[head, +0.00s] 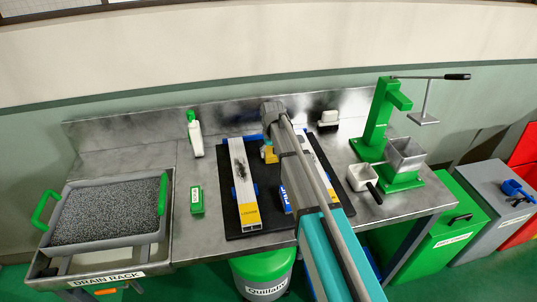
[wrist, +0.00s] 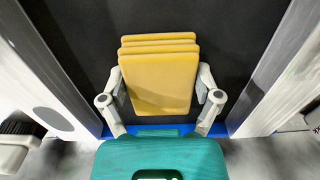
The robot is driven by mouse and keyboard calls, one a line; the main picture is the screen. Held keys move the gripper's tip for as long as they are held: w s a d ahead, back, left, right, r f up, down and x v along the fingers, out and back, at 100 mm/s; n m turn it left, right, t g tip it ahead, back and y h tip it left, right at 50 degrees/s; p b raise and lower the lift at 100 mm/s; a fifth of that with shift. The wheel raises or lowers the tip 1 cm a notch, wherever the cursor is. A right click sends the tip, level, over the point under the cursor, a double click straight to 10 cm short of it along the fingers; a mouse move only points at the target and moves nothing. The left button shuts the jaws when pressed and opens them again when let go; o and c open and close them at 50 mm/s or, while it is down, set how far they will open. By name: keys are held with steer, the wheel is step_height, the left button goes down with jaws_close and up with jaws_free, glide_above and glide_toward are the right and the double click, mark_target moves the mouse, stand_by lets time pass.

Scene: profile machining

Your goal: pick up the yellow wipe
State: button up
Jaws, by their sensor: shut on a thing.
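The yellow wipe (wrist: 160,88) shows in the wrist view as a flat pad with several layered edges at its far side; I cannot tell whether it is folded or stacked. My gripper (wrist: 160,76) has one grey finger at each side of it and is shut on it. In the head view a small yellow patch of the wipe (head: 269,153) shows at the end of my arm, over the black mat (head: 238,222). My arm hides much of the gripper there. I cannot tell whether the wipe touches the mat.
Two aluminium profiles (head: 240,180) lie on the mat, one at each side of my gripper. A spray bottle (head: 195,135) and a green box (head: 197,200) stand to the left, near the drain rack (head: 105,265). A green lever press (head: 378,125) stands to the right.

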steer(key=shift+r, duration=0.15)
step_height(320, 180, up, 2)
steer(key=shift+r+p, duration=0.1)
steer(key=shift+p, duration=1.15)
steer(key=s+d+r+p, duration=0.4)
steer(key=s+r+p, duration=0.6)
steer(key=s, duration=0.3)
steer(key=shift+s+r, duration=0.2)
steer(key=shift+s, duration=0.05)
